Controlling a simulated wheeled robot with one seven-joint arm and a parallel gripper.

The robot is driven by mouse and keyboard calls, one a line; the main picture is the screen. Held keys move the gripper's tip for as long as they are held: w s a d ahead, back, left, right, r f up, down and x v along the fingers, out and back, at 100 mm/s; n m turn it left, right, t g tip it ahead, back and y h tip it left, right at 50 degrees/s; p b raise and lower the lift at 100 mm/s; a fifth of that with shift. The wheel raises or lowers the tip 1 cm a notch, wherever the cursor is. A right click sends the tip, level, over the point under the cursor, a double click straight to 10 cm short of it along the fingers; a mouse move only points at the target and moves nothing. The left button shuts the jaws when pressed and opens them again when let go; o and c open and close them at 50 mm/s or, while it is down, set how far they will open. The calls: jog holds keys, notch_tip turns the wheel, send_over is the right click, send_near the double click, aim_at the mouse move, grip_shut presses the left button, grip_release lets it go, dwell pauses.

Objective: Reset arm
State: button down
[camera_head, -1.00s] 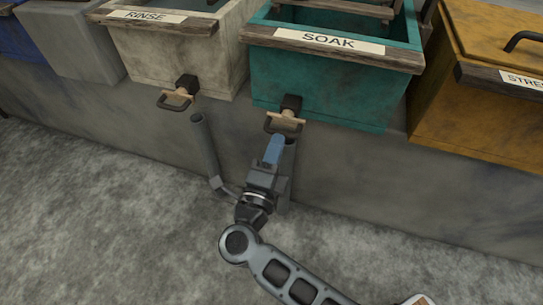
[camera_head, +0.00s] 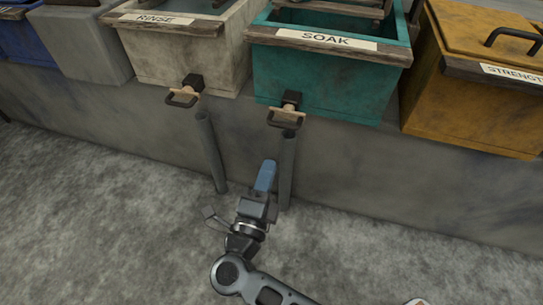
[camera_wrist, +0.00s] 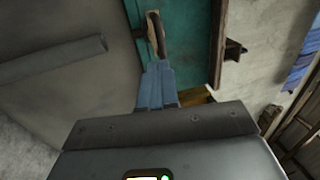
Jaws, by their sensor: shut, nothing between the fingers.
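My gripper (camera_head: 266,174) is shut and empty, its blue fingers pointing up toward the teal SOAK bin in the head view. It is below and apart from the black-handled tap (camera_head: 286,113) on the front of the SOAK bin (camera_head: 318,84). In front of the concrete base, a grey pipe (camera_head: 287,160) stands below that tap, just behind and right of my fingers. In the wrist view the shut blue fingers (camera_wrist: 157,88) point toward the tap handle (camera_wrist: 156,35) and the teal bin (camera_wrist: 190,50).
A cream RINSE bin (camera_head: 180,60) with its own tap (camera_head: 184,94) stands to the left, a second grey pipe (camera_head: 211,150) below it. A yellow STRENGTH bin (camera_head: 470,110) is at right. A concrete base (camera_head: 400,165) backs the clear grey floor (camera_head: 110,235).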

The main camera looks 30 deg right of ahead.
jog(key=shift+p+v, duration=0.3)
jog(key=shift+v, duration=2.25)
jog(key=s+d+r+n+t+y, duration=0.5)
jog(key=s+d+n+t+y, duration=0.15)
jog(key=s+n, duration=0.45)
jog(key=s+d+r+n+g+y, duration=0.1)
jog(key=s+r+n+g+y, duration=0.25)
jog(key=s+n, duration=0.5)
jog(key=s+d+r+n+g+y, duration=0.15)
jog(key=s+n+y, duration=0.25)
jog(key=s+n, duration=0.45)
notch_tip(320, 180, up, 27)
jog(key=s+m+p, duration=0.1)
jog(key=s+p, duration=0.1)
jog(key=p, duration=2.4)
jog(key=shift+a+g, duration=0.45)
jog(key=shift+a, duration=0.05)
